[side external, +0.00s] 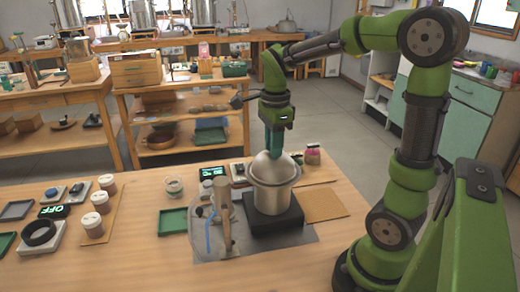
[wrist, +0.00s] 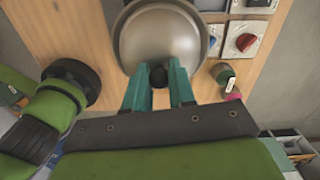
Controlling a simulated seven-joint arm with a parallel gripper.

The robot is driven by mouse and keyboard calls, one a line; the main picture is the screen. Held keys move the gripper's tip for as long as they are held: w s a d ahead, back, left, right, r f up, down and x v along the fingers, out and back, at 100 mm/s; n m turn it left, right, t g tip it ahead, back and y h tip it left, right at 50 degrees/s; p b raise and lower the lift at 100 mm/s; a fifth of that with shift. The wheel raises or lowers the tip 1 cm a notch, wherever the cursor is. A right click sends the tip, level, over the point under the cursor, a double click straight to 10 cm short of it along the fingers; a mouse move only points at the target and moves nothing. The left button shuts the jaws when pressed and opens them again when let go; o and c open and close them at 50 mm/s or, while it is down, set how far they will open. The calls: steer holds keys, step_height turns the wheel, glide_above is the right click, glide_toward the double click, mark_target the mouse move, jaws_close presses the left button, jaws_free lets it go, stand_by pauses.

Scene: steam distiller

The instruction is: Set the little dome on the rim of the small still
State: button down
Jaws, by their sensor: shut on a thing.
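The little dome (side external: 272,165) is a shiny metal lid over the mouth of the small still (side external: 271,198), a metal pot on a black square base (side external: 274,219). In the wrist view the dome (wrist: 160,38) fills the top middle, and its black knob (wrist: 158,76) sits between my fingers. My gripper (side external: 274,148), with teal fingers, points down and is shut on the dome; it also shows in the wrist view (wrist: 157,80). The dome is at rim height, but I cannot tell whether it rests on the rim. The still is hidden beneath the dome in the wrist view.
A wooden post (side external: 224,215) stands close left of the still on a grey mat (side external: 275,246). A green tray (side external: 172,221), a glass jar (side external: 174,187) and a pink-topped jar (side external: 312,154) are nearby.

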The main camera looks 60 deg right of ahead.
steer(key=shift+f, duration=0.1)
stand_by(0.6)
steer(key=c, duration=0.9)
jaws_free()
steer(key=shift+o, duration=0.2)
step_height(320, 180, up, 16)
steer(key=s+a+f+n+t+y, duration=0.1)
steer(key=s+a+f+n+t, duration=0.2)
steer(key=a+f+n, duration=0.3)
steer(key=s+a+f+n+t+y, duration=0.1)
steer(key=s+a+f+n+t, duration=0.3)
steer(key=n, duration=1.1)
steer(key=a+f, duration=0.1)
steer(key=a, duration=0.1)
steer(key=shift+a+f, duration=0.35)
steer(key=shift+a, duration=0.05)
